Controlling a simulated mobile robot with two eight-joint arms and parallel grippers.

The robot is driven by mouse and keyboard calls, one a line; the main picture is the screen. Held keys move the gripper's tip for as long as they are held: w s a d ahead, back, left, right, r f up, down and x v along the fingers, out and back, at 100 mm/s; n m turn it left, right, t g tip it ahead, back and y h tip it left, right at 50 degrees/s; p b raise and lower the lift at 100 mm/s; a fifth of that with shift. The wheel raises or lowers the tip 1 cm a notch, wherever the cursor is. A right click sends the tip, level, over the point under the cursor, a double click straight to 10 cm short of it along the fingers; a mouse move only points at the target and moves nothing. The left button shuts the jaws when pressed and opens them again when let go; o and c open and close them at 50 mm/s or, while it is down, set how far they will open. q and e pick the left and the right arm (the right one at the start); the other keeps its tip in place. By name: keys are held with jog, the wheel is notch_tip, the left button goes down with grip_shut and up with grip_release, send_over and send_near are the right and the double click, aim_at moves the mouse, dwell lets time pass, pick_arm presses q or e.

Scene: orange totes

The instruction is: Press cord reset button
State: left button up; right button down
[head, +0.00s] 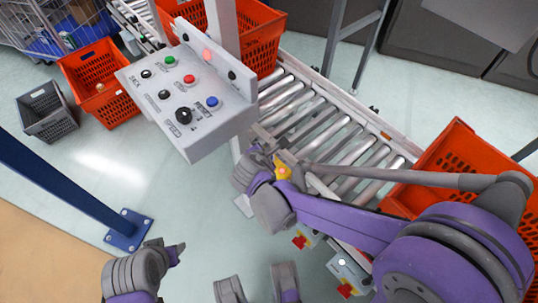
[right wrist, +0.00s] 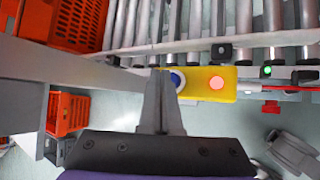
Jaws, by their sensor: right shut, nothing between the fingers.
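A yellow box (right wrist: 227,92) sits on the side of the roller conveyor. It carries a round blue button (right wrist: 178,80) and a lit red lamp (right wrist: 217,83). In the head view the yellow box (head: 283,172) shows only partly, behind my right gripper (head: 257,160). In the right wrist view my right gripper (right wrist: 160,76) is shut and empty, its fingertips overlapping the left edge of the blue button. I cannot tell whether they touch it. My left gripper (head: 176,252) is low at the left of the head view; its jaw state is unclear.
A grey control panel (head: 150,105) with several buttons and a lit red lamp stands left of the conveyor (head: 340,135). Orange totes (head: 452,150) stand around it. A blue post (head: 70,185) is at the left. Open floor lies between post and conveyor.

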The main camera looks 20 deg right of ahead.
jog(key=shift+f, duration=0.4)
jog(key=shift+f+b, duration=0.4)
jog(key=shift+b, duration=0.1)
dwell(0.4)
jog(key=shift+r, duration=0.1)
jog(key=shift+r+p, duration=0.6)
jog(key=shift+r, duration=0.2)
notch_tip(320, 180, up, 5)
jog(key=p, duration=0.3)
jog(key=shift+p, duration=0.35)
dwell(0.3)
dwell(0.4)
